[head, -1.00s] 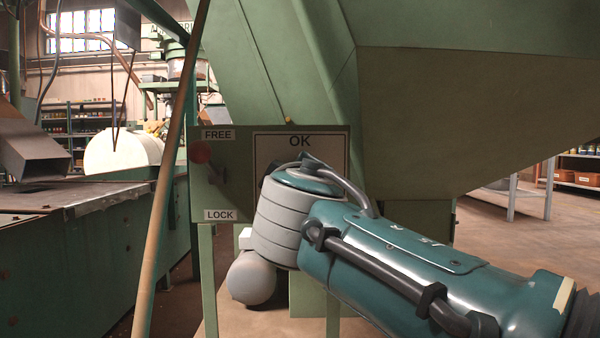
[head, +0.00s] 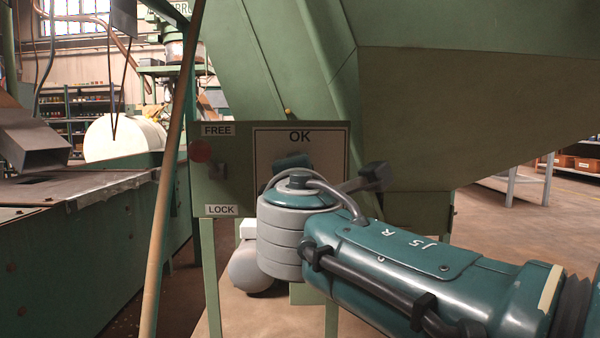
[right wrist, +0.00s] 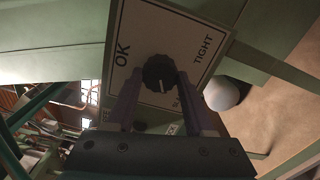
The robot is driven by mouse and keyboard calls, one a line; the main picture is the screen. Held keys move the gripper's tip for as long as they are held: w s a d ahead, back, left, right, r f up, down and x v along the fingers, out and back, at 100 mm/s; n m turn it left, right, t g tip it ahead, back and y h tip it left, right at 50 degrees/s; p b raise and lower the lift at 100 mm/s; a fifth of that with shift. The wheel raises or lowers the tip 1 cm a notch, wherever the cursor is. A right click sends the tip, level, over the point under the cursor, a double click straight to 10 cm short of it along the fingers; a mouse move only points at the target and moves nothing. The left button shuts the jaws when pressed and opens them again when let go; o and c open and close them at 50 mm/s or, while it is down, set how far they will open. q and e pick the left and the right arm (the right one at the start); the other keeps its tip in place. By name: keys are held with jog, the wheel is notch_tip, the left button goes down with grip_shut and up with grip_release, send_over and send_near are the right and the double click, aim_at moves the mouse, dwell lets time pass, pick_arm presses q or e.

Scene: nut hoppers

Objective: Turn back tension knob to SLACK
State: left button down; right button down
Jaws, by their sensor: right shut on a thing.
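The tension knob (right wrist: 158,73) is a dark, ridged knob on a white plate (right wrist: 143,28), labelled OK, TIGHT and a partly hidden word starting SL. My right gripper (right wrist: 160,88) has its fingers on either side of the knob and is shut on it. A pale mark shows on the lower part of the knob in the right wrist view, roughly toward the SL label; its exact setting is hard to tell. In the head view my right wrist covers the knob and fingertips, with the plate (head: 333,140) behind. My left gripper is not in view.
Left of the plate on the same green panel is a lever with a red knob (head: 201,151), between FREE and LOCK labels. A large green hopper (head: 470,110) overhangs at the right. A slanted pole (head: 165,200) stands left. A grey ball (head: 252,267) is below the panel.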

jog(key=shift+n, duration=0.3)
jog(key=shift+c, duration=1.4)
grip_release()
jog(key=s+p, duration=0.7)
jog(key=s, duration=0.3)
